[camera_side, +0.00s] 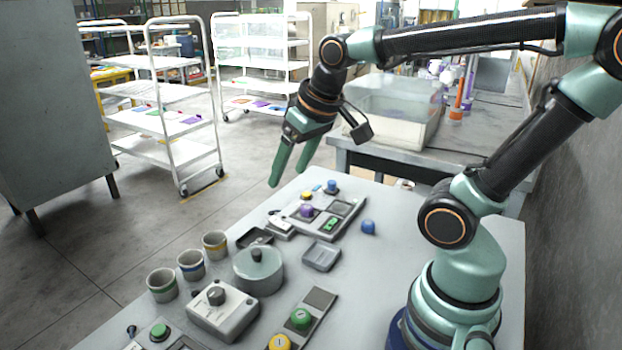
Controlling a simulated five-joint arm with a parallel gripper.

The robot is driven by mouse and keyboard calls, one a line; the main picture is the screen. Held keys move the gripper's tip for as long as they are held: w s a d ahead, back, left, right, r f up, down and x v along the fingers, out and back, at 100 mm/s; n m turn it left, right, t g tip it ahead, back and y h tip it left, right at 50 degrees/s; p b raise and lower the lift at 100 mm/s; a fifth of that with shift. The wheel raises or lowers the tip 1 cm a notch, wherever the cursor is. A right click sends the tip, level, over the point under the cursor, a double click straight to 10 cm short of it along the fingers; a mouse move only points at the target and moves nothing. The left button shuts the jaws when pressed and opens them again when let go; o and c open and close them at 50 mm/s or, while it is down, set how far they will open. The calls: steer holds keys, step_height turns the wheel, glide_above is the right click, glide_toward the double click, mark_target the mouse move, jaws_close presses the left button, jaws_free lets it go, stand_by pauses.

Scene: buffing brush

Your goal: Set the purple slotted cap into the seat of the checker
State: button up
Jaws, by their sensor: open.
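A small purple cap (307,210) shows on a grey panel-like device (345,226), which may be the checker. The cap's slot is too small to make out, and I cannot tell whether it lies in a seat or on top. The device also carries a green window and a dark square recess. My gripper (289,177) is open and empty, its green fingers pointing down. It hangs above the far edge of the table, higher than the cap and a little to its left in the picture.
A yellow cap (306,195) and blue pieces (331,187) (368,227) are near the device. A small grey tray (321,257), a lidded round pot (258,271), several cups (191,265) and a knob box (222,311) stand nearer. Bare table lies right of the tray.

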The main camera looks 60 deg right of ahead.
steer(key=shift+s+a+f+n+t, duration=0.2)
steer(key=shift+s+a+n, duration=0.2)
steer(key=shift+s+a, duration=0.15)
steer(key=shift+s+a+f+n+t, duration=0.15)
steer(key=shift+s+a+n+t, duration=0.05)
steer(key=shift+s+a+n, duration=0.25)
